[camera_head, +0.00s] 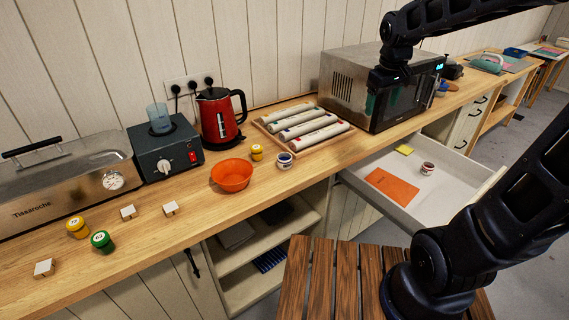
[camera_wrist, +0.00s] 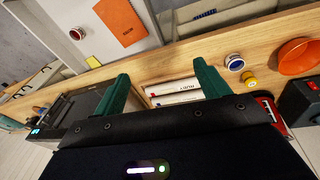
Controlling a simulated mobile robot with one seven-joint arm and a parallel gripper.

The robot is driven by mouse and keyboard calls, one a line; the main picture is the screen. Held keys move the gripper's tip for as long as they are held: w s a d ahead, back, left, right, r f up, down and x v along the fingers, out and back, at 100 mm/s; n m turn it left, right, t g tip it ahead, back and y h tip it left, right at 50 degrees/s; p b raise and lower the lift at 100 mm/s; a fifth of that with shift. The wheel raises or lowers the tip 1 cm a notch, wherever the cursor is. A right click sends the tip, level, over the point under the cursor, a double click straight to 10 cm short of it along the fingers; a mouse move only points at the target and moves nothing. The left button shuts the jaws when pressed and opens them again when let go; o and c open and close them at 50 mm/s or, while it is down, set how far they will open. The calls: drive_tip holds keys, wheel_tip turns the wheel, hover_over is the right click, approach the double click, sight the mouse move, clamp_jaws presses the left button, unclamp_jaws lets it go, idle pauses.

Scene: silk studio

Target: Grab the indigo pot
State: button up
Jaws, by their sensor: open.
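The indigo pot (camera_head: 285,160) is a small white jar with a dark blue top. It stands upright on the wooden counter, near its front edge, between an orange bowl and a tray of rolls. In the wrist view the indigo pot (camera_wrist: 235,62) is just right of the right green finger. My gripper (camera_head: 387,97) is raised in front of the microwave, to the right of the pot and apart from it. In the wrist view my gripper (camera_wrist: 160,85) has its fingers wide apart, with nothing held between them.
The orange bowl (camera_head: 232,175) and a yellow pot (camera_head: 257,152) are close left of the indigo pot. The tray of rolls (camera_head: 334,138) lies to its right, before the microwave (camera_head: 350,85). An open drawer (camera_head: 446,194) juts out, holding a red-topped pot (camera_head: 428,168).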

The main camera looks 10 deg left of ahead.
drive_tip(key=w+a+f+n+g, duration=0.1)
drive_tip(key=w+a+f+n, duration=0.2)
drive_tip(key=a, duration=0.5)
drive_tip(key=w+a+f+n+g, duration=0.1)
drive_tip(key=w+a+f+n, duration=0.2)
drive_tip(key=a, duration=0.5)
drive_tip(key=n+h, duration=0.2)
drive_tip(key=n, duration=0.2)
hover_over(285, 158)
drive_tip(key=s+a, duration=0.1)
drive_tip(key=s, duration=0.1)
wheel_tip(285, 158, down, 10)
drive_tip(key=f, duration=0.1)
drive_tip(key=shift+s+d+f, duration=0.1)
drive_tip(key=shift+d+f, duration=0.1)
drive_tip(key=shift+f, duration=1.4)
drive_tip(key=shift+s+d+f, duration=0.1)
drive_tip(key=shift+d+f, duration=0.1)
drive_tip(key=shift+f, duration=1.45)
drive_tip(key=shift+s+d+f, duration=0.1)
drive_tip(key=shift+d+f, duration=0.1)
drive_tip(key=shift+f, duration=1.4)
drive_tip(key=shift+c, duration=0.4)
drive_tip(key=c, duration=1)
